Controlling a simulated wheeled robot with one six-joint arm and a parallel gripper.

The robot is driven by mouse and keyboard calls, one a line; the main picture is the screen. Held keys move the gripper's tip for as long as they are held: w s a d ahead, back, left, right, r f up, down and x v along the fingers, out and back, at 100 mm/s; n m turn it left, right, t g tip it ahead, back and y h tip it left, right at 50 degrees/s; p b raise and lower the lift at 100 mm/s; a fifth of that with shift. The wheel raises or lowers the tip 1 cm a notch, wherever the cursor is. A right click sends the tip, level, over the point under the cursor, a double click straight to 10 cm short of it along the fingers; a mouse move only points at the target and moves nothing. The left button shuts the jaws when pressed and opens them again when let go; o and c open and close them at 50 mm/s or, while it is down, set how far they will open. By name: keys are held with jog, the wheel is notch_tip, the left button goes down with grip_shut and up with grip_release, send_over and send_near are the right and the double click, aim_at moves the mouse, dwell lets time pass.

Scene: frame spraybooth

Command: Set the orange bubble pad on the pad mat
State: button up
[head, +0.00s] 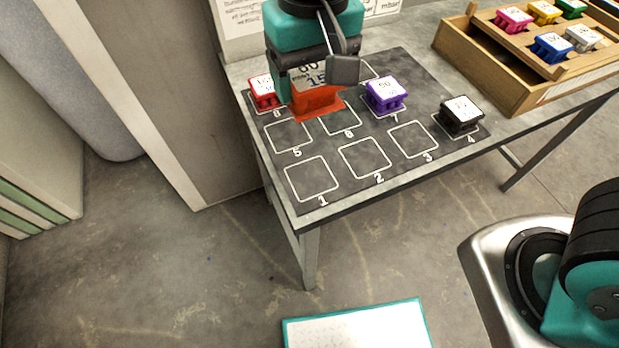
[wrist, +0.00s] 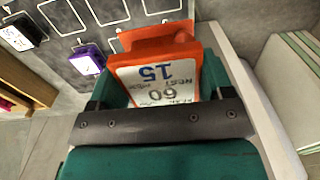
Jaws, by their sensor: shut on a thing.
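The orange bubble pad (head: 318,100) is held between the fingers of my gripper (head: 318,82), above the back part of the dark pad mat (head: 340,137). In the wrist view the orange pad (wrist: 155,62) fills the space between the teal fingers (wrist: 158,88). Its white label with "60" and "15" faces the camera. The mat has white outlined squares with numbers. A red pad (head: 264,92), a purple pad (head: 386,94) and a black pad (head: 460,114) sit on the mat. I cannot tell exactly how high the orange pad is above the mat.
A wooden rack (head: 508,75) with several coloured pads stands at the right of the grey table. The front squares 1, 2, 3 and 5 are empty. A grey panel (head: 130,100) stands close to the table's left side. A printed sheet (head: 238,18) is behind the mat.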

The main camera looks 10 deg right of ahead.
aim_at(311, 178)
notch_tip(311, 178, down, 20)
jog(key=shift+r+p, duration=0.25)
jog(key=shift+p, duration=0.1)
jog(key=shift+s+f, duration=0.1)
jog(key=shift+f, duration=0.1)
jog(key=o, duration=0.9)
jog(key=shift+r, duration=0.15)
